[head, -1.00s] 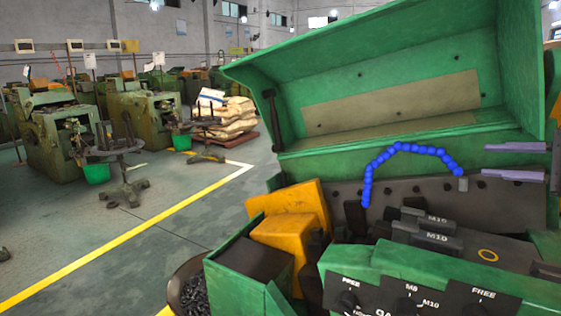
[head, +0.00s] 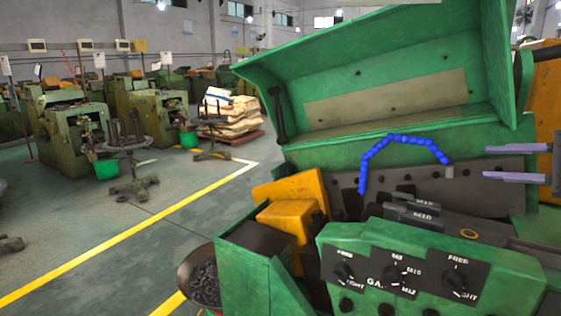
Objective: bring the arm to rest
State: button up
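My gripper (head: 486,163) reaches in from the right edge, its two pale purple fingers pointing left. The fingers are apart with nothing between them, so it is open and empty. It shows in front of the open green heading machine (head: 400,131), near the dark plate at its back. I cannot tell whether it touches the machine. The rest of the arm is mostly out of the picture.
A blue segmented hose (head: 404,138) arches left of my gripper. The green control panel (head: 430,262) with black knobs stands in front, and yellow blocks (head: 290,190) to the left. Open floor (head: 110,235) with yellow lines lies at left.

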jog(key=s+a+f+n+g+h, duration=0.1)
jog(key=a+f+n+g, duration=0.15)
jog(key=a, duration=0.65)
jog(key=s+a+f+n+g+h, duration=0.15)
jog(key=a+f, duration=0.25)
jog(key=a, duration=0.4)
jog(key=s+a+f+n+g+h, duration=0.1)
jog(key=s+a+f, duration=0.15)
jog(key=a, duration=0.65)
jog(key=s+a+f+n+h, duration=0.2)
jog(key=s+a+f+n, duration=0.1)
jog(key=s+f, duration=0.2)
jog(key=s+a+f+n+h, duration=0.2)
jog(key=s+a+f+n, duration=0.1)
jog(key=s+f, duration=0.3)
jog(key=s+a+f+n+g+h, duration=0.1)
jog(key=s+a+f+n, duration=0.3)
jog(key=s, duration=0.4)
jog(key=shift+f+n+h, duration=0.55)
jog(key=shift+f+n, duration=0.15)
jog(key=shift+f, duration=0.2)
